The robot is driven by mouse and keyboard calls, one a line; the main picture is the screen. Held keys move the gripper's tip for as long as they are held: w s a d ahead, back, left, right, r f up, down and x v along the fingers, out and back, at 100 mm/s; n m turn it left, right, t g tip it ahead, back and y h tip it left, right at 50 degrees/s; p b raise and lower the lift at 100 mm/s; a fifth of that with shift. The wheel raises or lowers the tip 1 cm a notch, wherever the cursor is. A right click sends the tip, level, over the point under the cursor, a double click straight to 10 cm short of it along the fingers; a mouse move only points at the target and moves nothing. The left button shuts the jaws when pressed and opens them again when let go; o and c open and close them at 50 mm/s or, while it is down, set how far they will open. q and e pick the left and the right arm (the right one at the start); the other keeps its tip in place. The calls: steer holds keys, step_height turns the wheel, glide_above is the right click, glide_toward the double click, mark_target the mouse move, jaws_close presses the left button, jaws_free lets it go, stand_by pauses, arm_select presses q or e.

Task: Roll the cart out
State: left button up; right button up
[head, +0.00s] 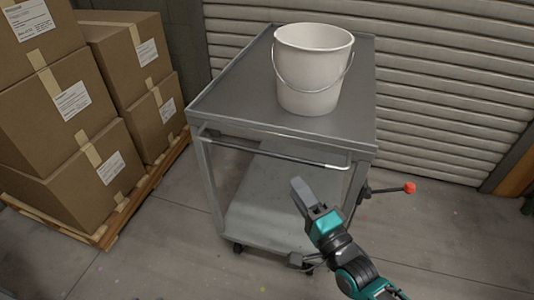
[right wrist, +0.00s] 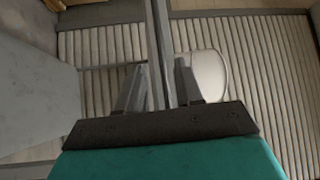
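A grey metal cart (head: 225,105) with a top deck, a lower shelf (head: 265,205) and casters stands in front of a shutter. A thin push handle (head: 260,150) runs along its near side. A lever with a red knob (head: 410,188) sticks out at its right. My right gripper (head: 298,187) is in front of the cart, appearing just below the handle in the head view. In the right wrist view its two fingers (right wrist: 160,85) are apart, with a grey bar of the cart (right wrist: 158,35) showing between or beyond them; contact is unclear. My left gripper is out of view.
A white bucket (head: 310,70) stands on the top deck. Stacked cardboard boxes (head: 60,110) on a wooden pallet (head: 118,215) are at the left. The ribbed shutter (head: 440,90) closes the back. Floor (head: 165,250) is clear in front.

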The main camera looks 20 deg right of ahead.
mark_target(274, 155)
steer(key=x, duration=1.2)
steer(key=shift+b, duration=0.35)
steer(key=shift+s, duration=0.1)
steer(key=shift+c, duration=0.3)
jaws_close()
